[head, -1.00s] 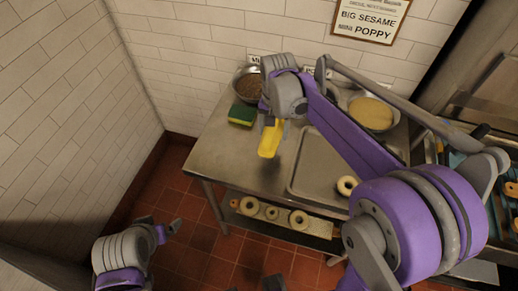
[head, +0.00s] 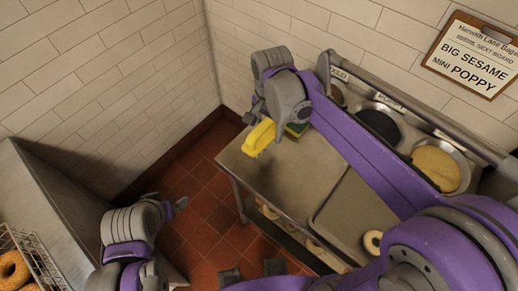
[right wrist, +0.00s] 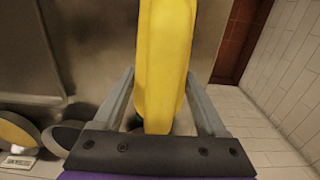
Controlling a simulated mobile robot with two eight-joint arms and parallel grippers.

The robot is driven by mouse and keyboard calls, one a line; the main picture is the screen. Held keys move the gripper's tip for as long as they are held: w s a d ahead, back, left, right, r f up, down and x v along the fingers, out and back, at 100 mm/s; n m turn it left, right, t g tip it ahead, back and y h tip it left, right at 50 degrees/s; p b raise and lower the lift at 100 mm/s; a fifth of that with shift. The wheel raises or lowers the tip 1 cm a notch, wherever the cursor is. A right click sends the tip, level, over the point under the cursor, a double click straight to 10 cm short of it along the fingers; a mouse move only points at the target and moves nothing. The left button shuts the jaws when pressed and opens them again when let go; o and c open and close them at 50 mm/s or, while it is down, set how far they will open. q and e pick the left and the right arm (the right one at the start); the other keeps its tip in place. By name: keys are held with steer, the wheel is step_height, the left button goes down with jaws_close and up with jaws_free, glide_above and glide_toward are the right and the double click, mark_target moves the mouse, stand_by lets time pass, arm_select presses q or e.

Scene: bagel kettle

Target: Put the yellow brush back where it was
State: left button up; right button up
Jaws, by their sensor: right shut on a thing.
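The yellow brush (head: 258,138) is held by my right gripper (head: 267,122), above the left end of the steel table (head: 290,182). In the right wrist view the brush (right wrist: 166,65) stands between the two fingers (right wrist: 165,108), which press on it from both sides. Its far end runs out of the top of that view. My left gripper (head: 178,206) is low at the left, away from the table, with nothing visible in it. Its jaw opening is too small to judge.
A green and yellow sponge (head: 297,130) lies on the table, partly behind my right gripper. Bowls of dark seeds (head: 378,125) and pale seeds (head: 437,168) stand along the back. A tray (head: 345,222) holds a bagel (head: 373,242). Bagels in a wire basket (head: 35,262) are at lower left.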

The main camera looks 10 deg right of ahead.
steer(key=shift+a+f, duration=0.1)
steer(key=shift+f, duration=0.15)
glide_above(266, 155)
step_height(266, 155, down, 4)
steer(key=shift+f, duration=0.1)
steer(key=shift+f+b, duration=0.3)
steer(key=shift+f, duration=2.3)
steer(key=shift+f, duration=0.2)
steer(key=o, duration=1.2)
steer(key=shift+o, duration=0.2)
steer(key=shift+r, duration=0.15)
